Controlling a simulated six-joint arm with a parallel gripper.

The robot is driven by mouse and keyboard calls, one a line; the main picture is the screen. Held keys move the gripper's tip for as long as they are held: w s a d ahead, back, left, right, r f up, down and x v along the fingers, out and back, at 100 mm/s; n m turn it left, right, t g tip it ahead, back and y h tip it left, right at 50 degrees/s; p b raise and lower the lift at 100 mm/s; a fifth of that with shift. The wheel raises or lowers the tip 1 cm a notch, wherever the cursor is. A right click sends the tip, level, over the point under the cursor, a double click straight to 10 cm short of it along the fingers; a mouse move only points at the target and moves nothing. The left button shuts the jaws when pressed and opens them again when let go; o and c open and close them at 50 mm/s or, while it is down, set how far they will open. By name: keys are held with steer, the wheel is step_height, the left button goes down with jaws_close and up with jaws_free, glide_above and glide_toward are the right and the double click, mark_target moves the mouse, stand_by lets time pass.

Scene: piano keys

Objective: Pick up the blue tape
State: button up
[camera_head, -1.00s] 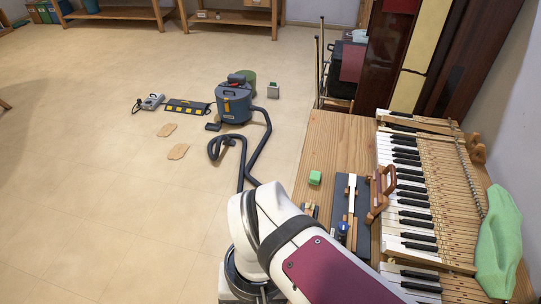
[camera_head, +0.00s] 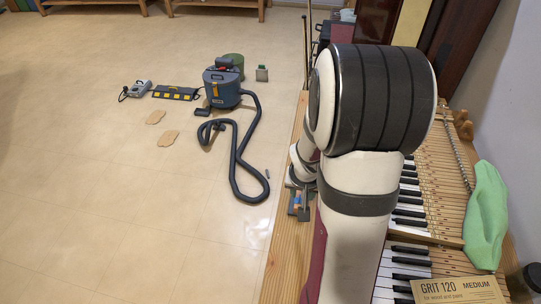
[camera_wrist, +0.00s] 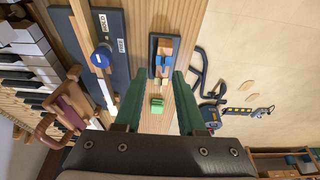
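My gripper (camera_wrist: 159,74) is open and empty, its two green fingers apart in the wrist view. Just beyond the fingertips, a dark holder (camera_wrist: 153,42) lies on the wooden bench, carrying an orange-brown block (camera_wrist: 165,47) and a small blue piece (camera_wrist: 159,68). I cannot tell which blue thing is the tape. In the head view my arm hides the gripper and most of the bench top.
Piano keys (camera_wrist: 24,90) and a reddish-brown wooden clamp-like tool (camera_wrist: 63,110) lie left of the fingers. In the head view, a green cloth (camera_head: 485,215) and a sandpaper box (camera_head: 458,291) are at the right. A vacuum cleaner (camera_head: 222,88) stands on the open floor.

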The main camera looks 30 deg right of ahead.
mark_target(300, 198)
steer(key=x, duration=0.4)
steer(key=shift+w+f, duration=0.15)
steer(key=shift+w, duration=0.25)
jaws_close()
stand_by(1.0)
